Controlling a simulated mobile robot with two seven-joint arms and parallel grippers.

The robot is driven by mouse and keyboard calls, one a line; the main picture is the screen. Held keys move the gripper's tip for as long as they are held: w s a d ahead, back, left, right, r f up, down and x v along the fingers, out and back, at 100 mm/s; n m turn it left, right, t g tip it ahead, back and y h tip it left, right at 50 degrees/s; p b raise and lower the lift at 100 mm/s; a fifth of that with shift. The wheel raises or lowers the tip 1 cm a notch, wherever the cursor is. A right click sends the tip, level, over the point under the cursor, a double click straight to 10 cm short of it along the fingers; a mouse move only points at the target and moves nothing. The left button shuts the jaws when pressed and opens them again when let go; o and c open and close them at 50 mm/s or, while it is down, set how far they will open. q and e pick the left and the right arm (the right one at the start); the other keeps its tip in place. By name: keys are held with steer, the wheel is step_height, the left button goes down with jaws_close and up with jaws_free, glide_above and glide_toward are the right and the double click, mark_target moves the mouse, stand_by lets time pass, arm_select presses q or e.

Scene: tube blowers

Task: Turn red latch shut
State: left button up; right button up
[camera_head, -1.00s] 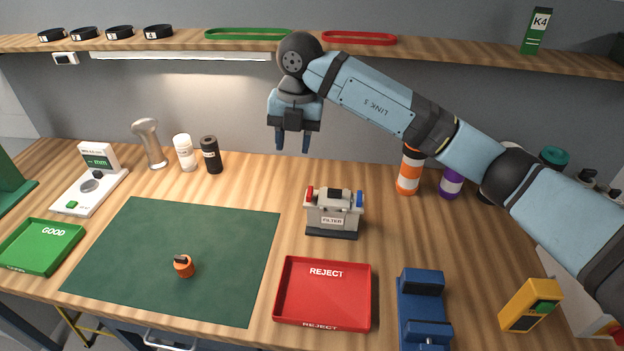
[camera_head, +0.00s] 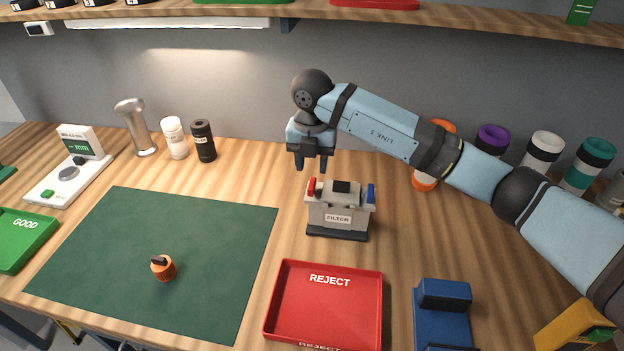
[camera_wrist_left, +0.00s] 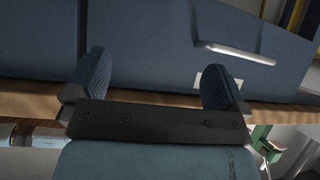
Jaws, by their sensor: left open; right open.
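The grey filter box (camera_head: 338,215) stands upright on the wooden table, right of the green mat. Its red latch (camera_head: 311,187) is at the top left and sticks up. A blue latch (camera_head: 371,193) is at the top right. My right gripper (camera_head: 311,165) is open and empty, pointing down just above and behind the red latch; they look apart, though the depth gap is hard to judge. My left gripper (camera_wrist_left: 158,75) shows only in the left wrist view. It is open and empty, facing the blue drawer-like front below the tabletop.
A red REJECT tray (camera_head: 325,306) lies in front of the filter box. An orange part (camera_head: 163,268) sits on the green mat (camera_head: 190,225). A blue vise-like block (camera_head: 443,312) is at the front right. Bottles stand behind my right arm.

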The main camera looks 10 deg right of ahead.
mark_target(312, 183)
step_height(312, 183, down, 6)
steer(key=shift+r, duration=0.15)
jaws_close()
